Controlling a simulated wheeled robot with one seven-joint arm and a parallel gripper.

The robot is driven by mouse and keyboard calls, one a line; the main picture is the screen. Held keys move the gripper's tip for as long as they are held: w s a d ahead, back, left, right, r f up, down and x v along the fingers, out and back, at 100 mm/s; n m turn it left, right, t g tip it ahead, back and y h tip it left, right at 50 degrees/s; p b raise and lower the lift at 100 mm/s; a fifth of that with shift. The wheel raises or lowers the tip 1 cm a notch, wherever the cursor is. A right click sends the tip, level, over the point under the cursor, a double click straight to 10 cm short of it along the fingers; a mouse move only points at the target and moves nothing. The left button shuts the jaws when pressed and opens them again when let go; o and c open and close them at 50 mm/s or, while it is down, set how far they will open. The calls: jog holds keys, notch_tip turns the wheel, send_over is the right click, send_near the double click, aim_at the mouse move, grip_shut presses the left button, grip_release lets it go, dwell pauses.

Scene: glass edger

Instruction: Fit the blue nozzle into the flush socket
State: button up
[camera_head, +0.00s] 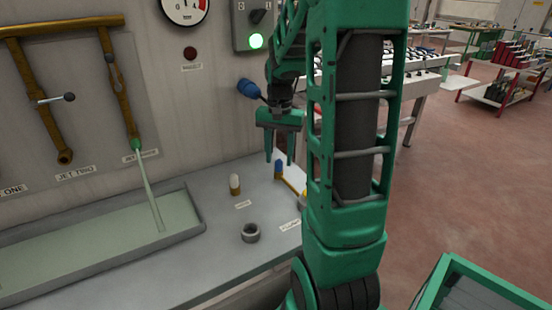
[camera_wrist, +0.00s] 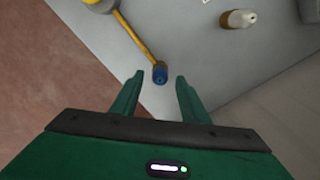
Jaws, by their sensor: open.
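The blue nozzle (camera_head: 278,168) stands on the grey bench top, small and blue-topped. In the wrist view the blue nozzle (camera_wrist: 160,75) shows between my fingertips, seen from above, beside the end of a yellow bar. My gripper (camera_head: 279,160) points down over it with its fingers apart; in the wrist view my gripper (camera_wrist: 159,77) has a finger on either side of the nozzle, with gaps. I cannot tell how far the tips are above the bench. I cannot make out which opening is the flush socket.
A yellow bar (camera_wrist: 138,38) lies close to the blue nozzle. A blue knob (camera_head: 247,88) projects from the wall. Brass pipes (camera_head: 120,85) hang above a trough (camera_head: 190,232).

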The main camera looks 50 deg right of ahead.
notch_tip(320, 180, up, 10)
dwell(0.4)
jog(key=shift+f, duration=0.15)
dwell(0.3)
jog(key=s+a+f+n, duration=0.2)
jog(key=s+a, duration=0.4)
jog(key=s, duration=0.3)
jog(key=s+a+f+n, duration=0.3)
jog(key=s+a+f, duration=0.2)
jog(key=s, duration=0.5)
jog(key=shift+s+a+n, duration=0.25)
jog(key=shift+a+n, duration=0.05)
jog(key=shift+a, duration=0.4)
jog(key=shift+w+f, duration=0.3)
jog(key=shift+w, duration=0.35)
